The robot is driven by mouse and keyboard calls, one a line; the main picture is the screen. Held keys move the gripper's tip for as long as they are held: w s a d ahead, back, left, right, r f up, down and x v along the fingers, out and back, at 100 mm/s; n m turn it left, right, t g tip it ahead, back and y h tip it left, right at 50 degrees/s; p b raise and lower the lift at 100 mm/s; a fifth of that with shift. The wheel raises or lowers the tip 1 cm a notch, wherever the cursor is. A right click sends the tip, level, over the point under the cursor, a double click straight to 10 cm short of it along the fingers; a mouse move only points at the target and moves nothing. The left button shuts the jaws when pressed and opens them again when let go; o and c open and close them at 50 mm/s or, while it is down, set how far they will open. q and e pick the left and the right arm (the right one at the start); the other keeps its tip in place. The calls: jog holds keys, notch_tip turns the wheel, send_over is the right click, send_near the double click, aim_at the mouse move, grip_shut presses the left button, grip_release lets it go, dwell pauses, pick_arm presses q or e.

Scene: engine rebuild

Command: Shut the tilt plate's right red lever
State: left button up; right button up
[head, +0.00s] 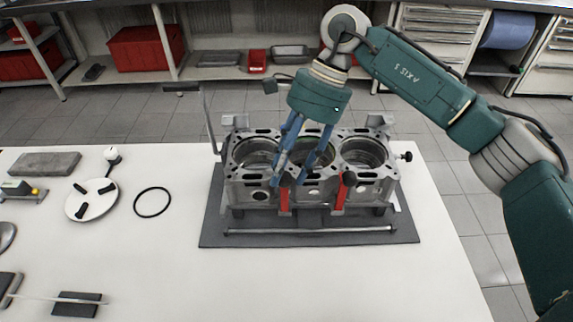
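The engine block (310,192) stands on the tilt plate (232,238), a dark plate on the white table. Two red levers show at the block's front face. The right red lever (340,194) stands upright with a black knob at its top. The left red lever (284,202) also has a dark knob. My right gripper (289,181) reaches down over the block, its blue fingers spread apart. Its tips are near the left lever's knob, left of and apart from the right lever. I cannot tell whether they touch the left knob. My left gripper is not in view.
A metal bar (310,230) lies along the plate's front. A thin post (209,122) rises at the block's left. A black ring (152,202) and a white disc (92,200) lie to the left. The table's front right is clear.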

jog(key=shift+d, duration=0.15)
jog(key=v, duration=1.2)
jog(key=shift+f, duration=0.1)
